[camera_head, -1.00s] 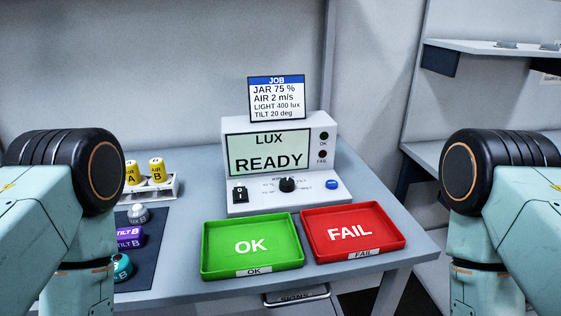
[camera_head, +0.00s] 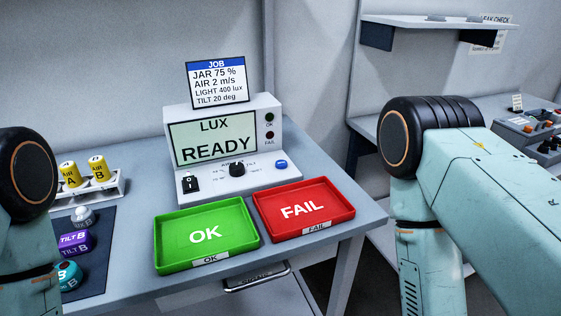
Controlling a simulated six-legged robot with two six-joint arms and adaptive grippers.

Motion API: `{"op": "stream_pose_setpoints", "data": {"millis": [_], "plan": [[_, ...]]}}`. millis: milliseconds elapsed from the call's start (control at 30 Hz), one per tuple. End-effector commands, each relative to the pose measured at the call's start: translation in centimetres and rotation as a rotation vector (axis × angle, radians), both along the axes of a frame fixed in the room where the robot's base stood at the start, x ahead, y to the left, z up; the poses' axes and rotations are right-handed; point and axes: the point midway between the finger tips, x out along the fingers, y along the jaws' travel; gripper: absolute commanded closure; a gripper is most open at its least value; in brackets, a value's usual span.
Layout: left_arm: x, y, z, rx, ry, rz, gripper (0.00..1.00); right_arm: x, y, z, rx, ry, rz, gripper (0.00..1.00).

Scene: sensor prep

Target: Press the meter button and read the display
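The meter (camera_head: 222,150) stands at the back of the table. Its display (camera_head: 214,139) reads "LUX READY". A blue button (camera_head: 281,164) sits at the right end of its front panel, with a dark knob (camera_head: 237,169) in the middle and a black switch (camera_head: 190,184) at the left. Two small round lamps marked OK (camera_head: 269,118) and FAIL (camera_head: 270,135) look dark. Only links of my two arms show, at the left and right; both grippers are outside the view. Nothing covers the button.
A green OK tray (camera_head: 166,256) and a red FAIL tray (camera_head: 347,211) lie before the meter. A job card (camera_head: 216,82) stands above it. Yellow AIR sensors (camera_head: 99,169) sit in a rack at left, with other sensors on a dark mat (camera_head: 97,262). Another bench (camera_head: 487,103) is at right.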

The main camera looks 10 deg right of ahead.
Motion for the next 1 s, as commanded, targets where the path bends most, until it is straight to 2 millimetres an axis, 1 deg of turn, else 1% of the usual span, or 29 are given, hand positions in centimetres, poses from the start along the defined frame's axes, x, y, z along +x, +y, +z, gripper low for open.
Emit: {"op": "stream_pose_setpoints", "data": {"millis": [300, 767, 1000], "plan": [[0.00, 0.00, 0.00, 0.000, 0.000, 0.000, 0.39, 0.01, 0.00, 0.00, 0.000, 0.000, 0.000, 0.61], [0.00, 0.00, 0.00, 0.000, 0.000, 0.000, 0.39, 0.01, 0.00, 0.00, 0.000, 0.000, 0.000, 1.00], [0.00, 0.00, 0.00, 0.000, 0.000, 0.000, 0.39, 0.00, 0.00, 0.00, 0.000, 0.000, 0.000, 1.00]]}}
